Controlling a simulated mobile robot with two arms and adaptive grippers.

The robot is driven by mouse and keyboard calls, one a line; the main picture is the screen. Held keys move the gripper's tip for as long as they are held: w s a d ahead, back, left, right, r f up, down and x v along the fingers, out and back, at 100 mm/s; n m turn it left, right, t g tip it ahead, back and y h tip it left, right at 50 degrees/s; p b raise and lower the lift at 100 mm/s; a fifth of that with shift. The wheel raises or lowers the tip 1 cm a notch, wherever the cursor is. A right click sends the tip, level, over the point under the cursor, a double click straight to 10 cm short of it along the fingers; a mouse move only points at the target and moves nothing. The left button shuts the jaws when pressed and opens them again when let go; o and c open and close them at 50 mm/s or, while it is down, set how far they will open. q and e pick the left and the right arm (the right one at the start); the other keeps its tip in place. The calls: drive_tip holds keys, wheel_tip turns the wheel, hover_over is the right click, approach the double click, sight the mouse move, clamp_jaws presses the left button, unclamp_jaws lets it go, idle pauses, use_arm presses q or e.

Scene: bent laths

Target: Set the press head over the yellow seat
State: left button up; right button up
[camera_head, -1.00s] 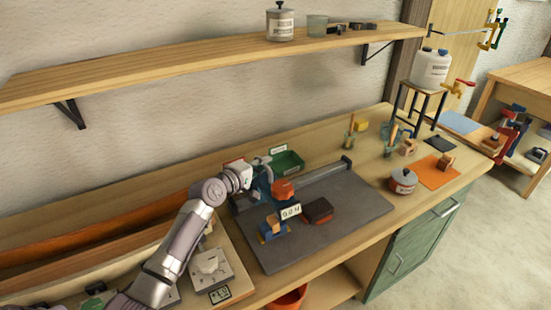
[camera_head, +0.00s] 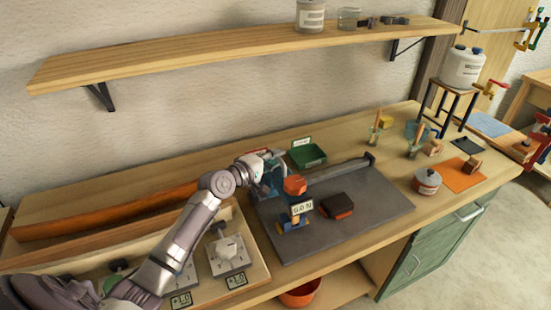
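The press stands on the grey mat (camera_head: 375,212). Its press head (camera_head: 295,185) is orange-red, with a white force readout (camera_head: 302,207) in front that looks like 0.0 N. Below and partly behind the readout is a small blue base (camera_head: 291,226) with a yellowish-tan part on it. This may be the yellow seat, but it is mostly hidden, and I cannot tell whether the head is centred over it. My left gripper (camera_head: 270,168) is beside a bluish part left of and behind the head. Its fingers are too small and overlapped to read. My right gripper is out of view.
A dark red-brown block (camera_head: 337,206) lies right of the press. A rail (camera_head: 345,168) runs behind it. A pot (camera_head: 427,181) and an orange mat (camera_head: 462,176) are at the right.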

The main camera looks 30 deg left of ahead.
use_arm(q)
drive_tip(key=v, duration=1.2)
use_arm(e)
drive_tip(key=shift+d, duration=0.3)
